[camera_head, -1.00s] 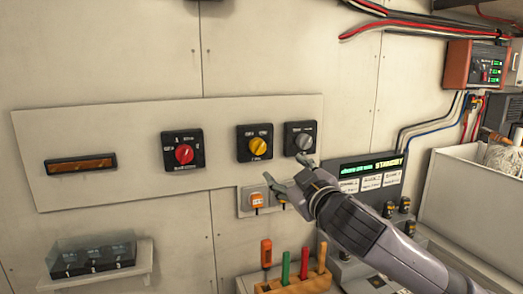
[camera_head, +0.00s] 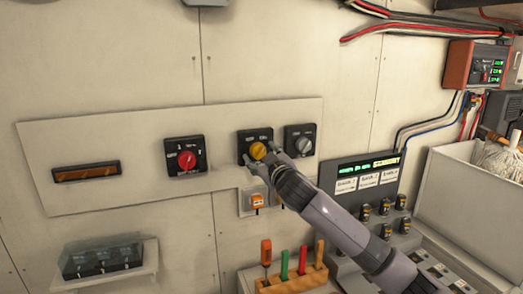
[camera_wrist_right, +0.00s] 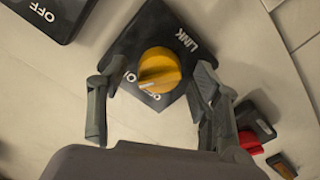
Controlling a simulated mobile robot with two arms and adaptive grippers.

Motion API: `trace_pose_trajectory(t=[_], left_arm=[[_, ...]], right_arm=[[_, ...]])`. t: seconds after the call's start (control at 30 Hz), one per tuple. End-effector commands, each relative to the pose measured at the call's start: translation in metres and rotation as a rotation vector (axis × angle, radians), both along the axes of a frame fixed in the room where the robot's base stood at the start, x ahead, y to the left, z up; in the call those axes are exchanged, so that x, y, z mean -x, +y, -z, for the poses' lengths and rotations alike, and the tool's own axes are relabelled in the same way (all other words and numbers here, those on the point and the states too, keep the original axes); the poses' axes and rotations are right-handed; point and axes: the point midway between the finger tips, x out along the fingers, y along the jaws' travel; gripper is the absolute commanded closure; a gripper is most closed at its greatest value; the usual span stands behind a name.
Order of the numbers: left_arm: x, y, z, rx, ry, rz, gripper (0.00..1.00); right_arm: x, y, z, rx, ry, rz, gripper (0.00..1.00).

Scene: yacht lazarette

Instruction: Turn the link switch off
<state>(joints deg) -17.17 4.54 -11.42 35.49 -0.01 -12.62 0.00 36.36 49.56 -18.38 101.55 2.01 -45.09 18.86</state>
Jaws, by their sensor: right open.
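The link switch is a black square plate (camera_wrist_right: 160,28) marked LINK with a round yellow knob (camera_wrist_right: 159,70). In the head view its yellow knob (camera_head: 258,150) is on the white wall panel, between a red-knob switch (camera_head: 186,160) and a grey-knob switch (camera_head: 303,145). My right gripper (camera_head: 261,158) is at the link switch, open. In the right wrist view my right gripper (camera_wrist_right: 154,84) has one finger on each side of the knob, with gaps visible. A white mark shows on the knob; the lettering below is partly hidden, so its setting is unclear. My left gripper is not in view.
An orange socket piece (camera_head: 257,201) is just below the switch. A display panel (camera_head: 360,180) and small knobs are to the right of my arm. A rack (camera_head: 292,284) of coloured-handled tools and a clear-covered box (camera_head: 101,258) are lower down.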

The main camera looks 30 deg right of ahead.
Motion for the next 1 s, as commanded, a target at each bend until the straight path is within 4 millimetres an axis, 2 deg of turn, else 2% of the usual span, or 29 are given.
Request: trace_pose_trajectory(t=[0.37,1.0], left_arm=[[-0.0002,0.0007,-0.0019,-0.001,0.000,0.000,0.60],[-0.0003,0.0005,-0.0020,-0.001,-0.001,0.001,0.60]], right_arm=[[-0.0052,-0.0008,0.0007,0.001,0.001,-0.001,0.42],[-0.0049,-0.0008,0.0008,0.001,0.001,-0.001,0.84]])
